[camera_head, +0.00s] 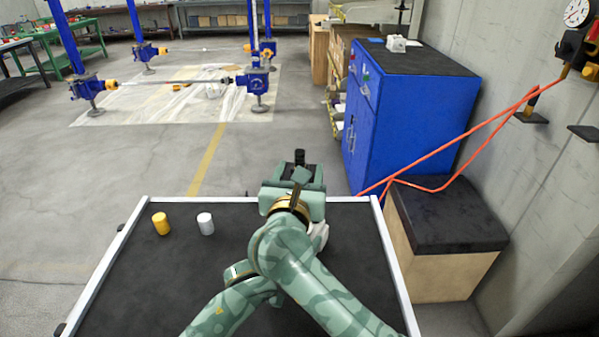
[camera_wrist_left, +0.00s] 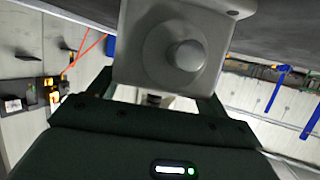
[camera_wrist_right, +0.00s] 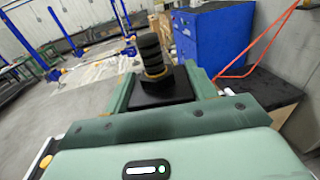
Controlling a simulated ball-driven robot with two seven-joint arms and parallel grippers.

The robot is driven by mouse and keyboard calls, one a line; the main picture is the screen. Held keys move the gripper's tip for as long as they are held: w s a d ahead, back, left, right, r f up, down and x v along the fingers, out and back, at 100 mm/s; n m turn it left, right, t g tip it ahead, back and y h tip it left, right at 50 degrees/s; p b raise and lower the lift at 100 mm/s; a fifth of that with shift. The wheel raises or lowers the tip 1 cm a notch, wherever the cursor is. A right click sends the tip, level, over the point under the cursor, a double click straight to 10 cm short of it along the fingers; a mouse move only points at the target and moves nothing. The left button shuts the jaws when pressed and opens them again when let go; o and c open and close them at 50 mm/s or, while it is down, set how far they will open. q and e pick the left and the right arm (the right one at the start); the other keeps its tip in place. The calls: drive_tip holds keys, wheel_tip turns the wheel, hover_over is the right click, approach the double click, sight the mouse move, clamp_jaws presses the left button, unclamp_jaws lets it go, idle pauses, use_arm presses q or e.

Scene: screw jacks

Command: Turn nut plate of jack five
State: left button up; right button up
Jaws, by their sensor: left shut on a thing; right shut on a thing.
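The grey jack body (camera_wrist_left: 170,45) fills the top of the left wrist view, with a round knob facing the camera. My left gripper (camera_wrist_left: 155,97) is shut on it. In the head view a pale part of the jack (camera_head: 320,236) shows behind my right arm; my left gripper is hidden there. The black nut plate (camera_wrist_right: 165,90) lies between the fingers of my right gripper (camera_head: 293,182), which is shut on it. A black ribbed screw (camera_wrist_right: 149,48) with a brass ring at its foot stands up from the plate.
A black-topped table (camera_head: 130,280) with white edges lies below my arms. A yellow cylinder (camera_head: 161,224) and a white cylinder (camera_head: 205,224) stand on its left. Beyond are a blue cabinet (camera_head: 400,120), a black-topped box (camera_head: 445,240) and an orange hose (camera_head: 450,145).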

drive_tip(key=o, duration=1)
drive_tip(key=shift+r, duration=0.1)
drive_tip(key=shift+s, duration=0.1)
drive_tip(key=s+a, duration=0.1)
drive_tip(key=s, duration=0.6)
drive_tip(key=shift+s+a, duration=0.1)
use_arm(q)
drive_tip(key=o, duration=2.1)
drive_tip(key=shift+c, duration=0.2)
drive_tip(key=shift+s, duration=0.1)
